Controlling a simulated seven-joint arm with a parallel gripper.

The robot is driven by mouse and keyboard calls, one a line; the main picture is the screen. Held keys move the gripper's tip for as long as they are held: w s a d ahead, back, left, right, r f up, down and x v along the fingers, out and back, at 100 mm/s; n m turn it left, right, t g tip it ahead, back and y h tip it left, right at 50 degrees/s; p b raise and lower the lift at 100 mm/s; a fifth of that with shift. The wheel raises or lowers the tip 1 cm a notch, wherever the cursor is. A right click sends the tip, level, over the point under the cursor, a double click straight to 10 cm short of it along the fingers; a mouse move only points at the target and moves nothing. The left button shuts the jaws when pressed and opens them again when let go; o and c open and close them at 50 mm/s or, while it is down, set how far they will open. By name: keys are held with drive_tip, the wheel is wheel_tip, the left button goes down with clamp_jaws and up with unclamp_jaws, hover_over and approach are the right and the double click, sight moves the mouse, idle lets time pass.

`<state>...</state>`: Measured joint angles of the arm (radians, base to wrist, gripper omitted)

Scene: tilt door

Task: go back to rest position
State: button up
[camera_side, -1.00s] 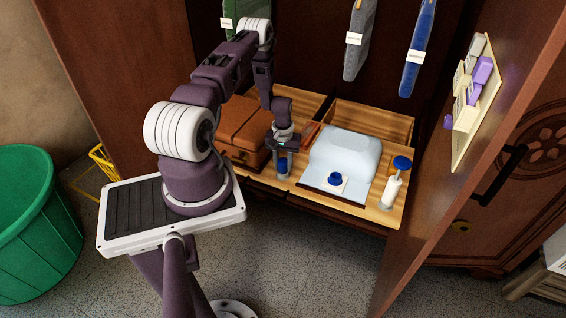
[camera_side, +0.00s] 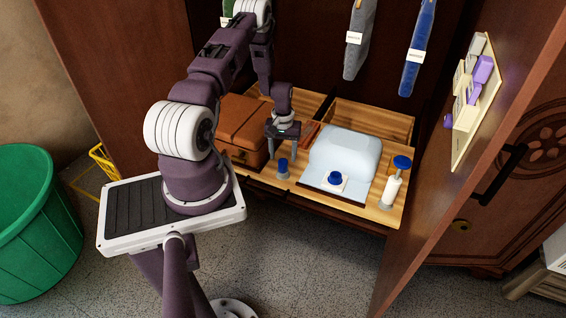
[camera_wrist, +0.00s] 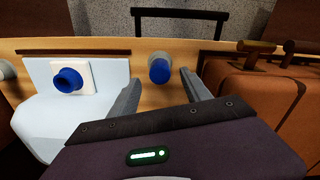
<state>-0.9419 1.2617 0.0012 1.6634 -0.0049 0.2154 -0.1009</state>
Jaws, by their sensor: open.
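My gripper (camera_side: 284,150) is open and empty above the wooden shelf, between a brown suitcase and a pale blue domed case. A small grey post with a blue cap (camera_side: 283,168) stands just in front of and below its fingers in the side view. In the wrist view, the blue-capped post (camera_wrist: 160,69) shows beyond the gap between the two grey fingertips (camera_wrist: 158,86), apart from both. The pale domed case (camera_side: 345,153) has a blue knob (camera_side: 335,178) on a white plate.
The brown suitcase (camera_side: 242,130) stands close on the gripper's left. A white pump bottle (camera_side: 394,184) with a blue top stands at the shelf's right end. An open cabinet door (camera_side: 440,165) bounds the right. Grey and blue garments (camera_side: 418,50) hang above the shelf.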

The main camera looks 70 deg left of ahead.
drive_tip(key=shift+r, duration=0.9)
drive_tip(key=w+d+r+m+t, duration=0.1)
drive_tip(key=w+d+r+m, duration=0.2)
drive_tip(key=r, duration=0.6)
drive_tip(key=w+d+r, duration=0.3)
drive_tip(key=w+r, duration=0.1)
drive_tip(key=r, duration=0.4)
drive_tip(key=d+r+m+t+y, duration=0.1)
drive_tip(key=d+r+m, duration=0.2)
drive_tip(key=d+r, duration=0.95)
drive_tip(key=s+d+r+m+t, duration=0.3)
drive_tip(key=s+d+r+m, duration=0.1)
drive_tip(key=s+d+r, duration=0.85)
drive_tip(key=s+d+m+h, duration=0.1)
drive_tip(key=s+d+m, duration=0.1)
drive_tip(key=s+d, duration=0.2)
drive_tip(key=s, duration=0.3)
drive_tip(key=shift+s+f+t, duration=0.3)
drive_tip(key=shift+f, duration=0.1)
